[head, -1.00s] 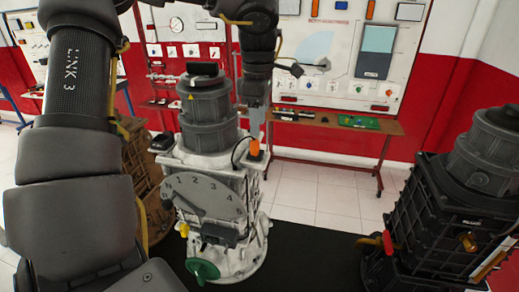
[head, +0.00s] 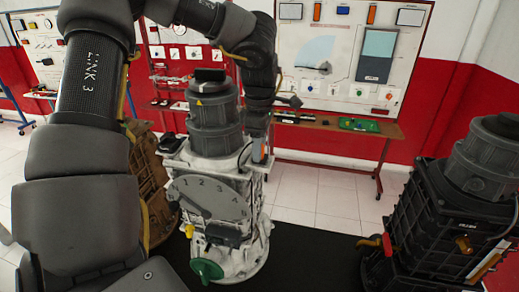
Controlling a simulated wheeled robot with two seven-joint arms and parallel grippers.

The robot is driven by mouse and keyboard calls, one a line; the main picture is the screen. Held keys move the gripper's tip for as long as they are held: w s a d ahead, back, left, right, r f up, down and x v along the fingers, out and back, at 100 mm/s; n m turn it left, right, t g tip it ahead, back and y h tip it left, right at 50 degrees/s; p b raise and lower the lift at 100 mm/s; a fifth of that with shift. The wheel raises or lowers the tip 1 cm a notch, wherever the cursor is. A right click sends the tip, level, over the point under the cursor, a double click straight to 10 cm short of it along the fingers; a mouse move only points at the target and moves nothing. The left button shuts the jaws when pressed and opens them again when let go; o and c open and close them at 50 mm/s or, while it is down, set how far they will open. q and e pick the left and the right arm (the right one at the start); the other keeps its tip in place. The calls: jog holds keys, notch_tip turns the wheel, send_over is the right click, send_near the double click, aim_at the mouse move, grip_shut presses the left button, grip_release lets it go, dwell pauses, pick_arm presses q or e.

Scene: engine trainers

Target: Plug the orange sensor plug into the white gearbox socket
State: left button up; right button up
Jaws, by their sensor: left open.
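The white gearbox (head: 258,226) stands upright on the black bench in the middle, with a grey motor-like cylinder on top and a numbered dial on its front. The orange sensor plug (head: 263,149) is at the gearbox's upper right edge, mostly hidden by my left gripper; a black cable loops beside it. My left gripper (head: 259,151) reaches down from above with its fingers at the plug, open. I cannot make out the white socket or whether the plug sits in it. My right gripper is not in view.
A black gearbox (head: 435,225) stands at the right, and a brown one (head: 152,190) is partly hidden behind my left arm. The green handwheel (head: 206,270) sticks out at the white gearbox's front. The black bench top (head: 310,255) is clear between the white and black gearboxes.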

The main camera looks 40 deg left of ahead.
pick_arm(q)
jog(key=shift+c, duration=0.2)
grip_shut()
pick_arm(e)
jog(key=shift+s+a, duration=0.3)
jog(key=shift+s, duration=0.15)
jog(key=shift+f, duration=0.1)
pick_arm(q)
jog(key=shift+w+r, duration=0.1)
jog(key=shift+r, duration=0.25)
notch_tip(320, 180, up, 9)
jog(key=shift+r, duration=0.15)
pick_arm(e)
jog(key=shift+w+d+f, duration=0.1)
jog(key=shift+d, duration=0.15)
